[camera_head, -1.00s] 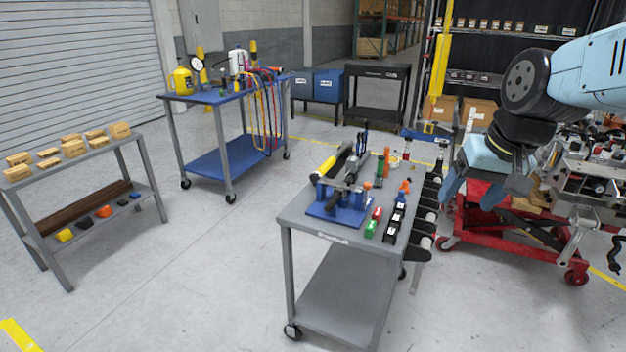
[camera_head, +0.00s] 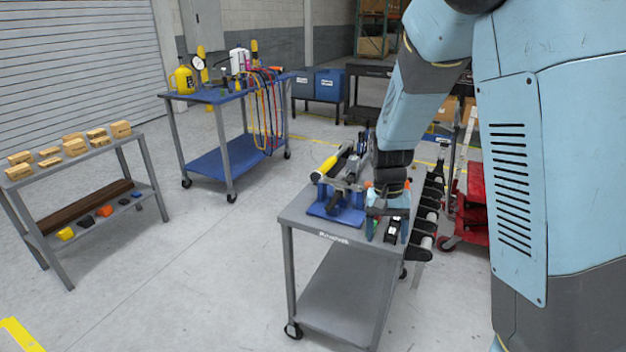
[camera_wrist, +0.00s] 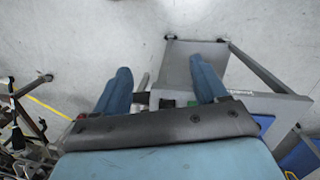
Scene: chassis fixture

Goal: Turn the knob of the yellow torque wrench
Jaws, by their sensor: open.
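A dark tool with a yellow handle end (camera_head: 328,165), which looks like the yellow torque wrench, lies on the blue fixture (camera_head: 335,216) on the grey cart in the head view. I cannot make out its knob. My gripper (camera_head: 387,230) hangs fingers-down over the right side of the cart, right of the fixture. It also shows in the wrist view (camera_wrist: 160,72), with its two blue fingers apart and no object held between them. The wrench is not visible in the wrist view; only a blue edge of the fixture (camera_wrist: 264,122) shows at the right.
The grey cart top (camera_head: 312,230) has bare room at its front left. Small dark and coloured parts lie beneath my gripper, partly hidden. Black rollers (camera_head: 421,234) line the cart's right side. A blue-topped cart (camera_head: 222,96) and a shelf with wooden blocks (camera_head: 100,150) stand left.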

